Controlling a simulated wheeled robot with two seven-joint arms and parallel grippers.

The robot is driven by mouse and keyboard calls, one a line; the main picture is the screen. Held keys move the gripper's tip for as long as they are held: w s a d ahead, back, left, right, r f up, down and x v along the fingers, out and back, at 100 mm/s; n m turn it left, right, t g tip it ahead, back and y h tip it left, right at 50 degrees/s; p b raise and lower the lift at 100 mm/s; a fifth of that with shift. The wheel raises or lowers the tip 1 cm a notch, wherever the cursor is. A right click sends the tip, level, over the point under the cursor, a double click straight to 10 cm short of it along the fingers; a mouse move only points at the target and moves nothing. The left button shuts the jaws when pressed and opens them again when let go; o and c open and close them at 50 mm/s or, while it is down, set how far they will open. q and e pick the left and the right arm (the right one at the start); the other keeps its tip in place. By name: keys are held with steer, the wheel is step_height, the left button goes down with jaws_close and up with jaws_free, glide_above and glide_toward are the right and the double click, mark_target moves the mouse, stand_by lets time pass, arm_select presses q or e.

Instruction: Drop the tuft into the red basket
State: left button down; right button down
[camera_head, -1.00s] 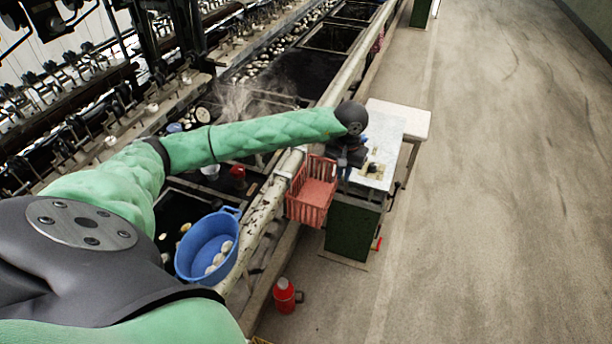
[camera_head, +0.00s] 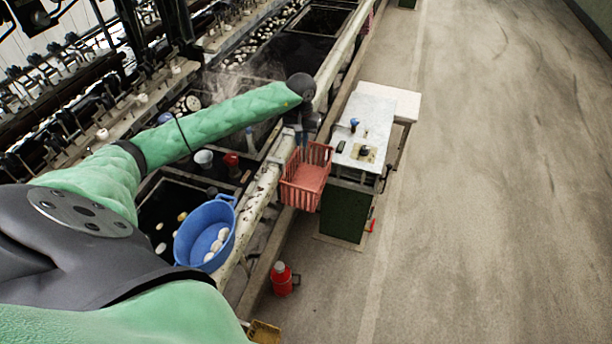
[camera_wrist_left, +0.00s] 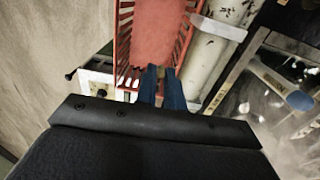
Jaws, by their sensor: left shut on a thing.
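The red basket (camera_head: 304,183) hangs beside the pale pipe, and its slatted walls and red floor show; I see nothing in it. My left gripper (camera_head: 304,142) is just beyond the basket's far rim in the head view, pointing down. In the left wrist view, its two blue fingers (camera_wrist_left: 162,72) are close together over the near end of the basket (camera_wrist_left: 155,35). They are shut on the tuft, which is mostly hidden; only a small brownish bit shows by the fingertips. My right gripper is out of view.
A pale table (camera_head: 366,120) with small items stands right of the basket. A blue tub (camera_head: 190,243) with white cocoons is at left, near dark basins. The pale pipe (camera_head: 257,205) runs alongside. A red flask (camera_head: 282,280) stands on the floor. The right-hand floor is clear.

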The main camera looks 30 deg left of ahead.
arm_select(q)
steer(key=shift+f, duration=1.35)
steer(key=c, duration=1.4)
jaws_free()
steer(key=shift+c, duration=0.2)
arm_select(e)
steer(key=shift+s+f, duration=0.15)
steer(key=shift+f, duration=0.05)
arm_select(q)
steer(key=shift+r, duration=0.15)
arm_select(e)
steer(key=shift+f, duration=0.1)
